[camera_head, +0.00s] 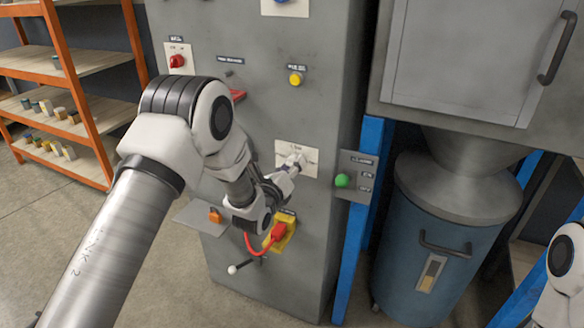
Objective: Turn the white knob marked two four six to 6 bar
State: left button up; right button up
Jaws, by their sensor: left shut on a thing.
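The white knob (300,158) sits on a pale plate (311,168) on the front of the grey cabinet. My left gripper (292,165) is at the plate and shut on the white knob. The fingers cover much of the knob, and the marks on the plate are too small and too hidden to read. The knob's pointing direction cannot be told. Part of my right arm shows at the right edge, but its gripper is out of view.
The cabinet (270,125) also carries a red knob (178,61), a yellow button (295,79) and a red plug-like part on a yellow mount (286,236). A green button (342,180) is to the right. A blue drum (440,262) and orange shelves (88,118) flank it.

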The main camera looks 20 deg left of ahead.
pick_arm(q)
jog(key=shift+m, duration=0.6)
jog(key=o, duration=1.1)
jog(key=shift+o, duration=0.2)
jog(key=s, duration=1.2)
jog(key=shift+a, duration=0.45)
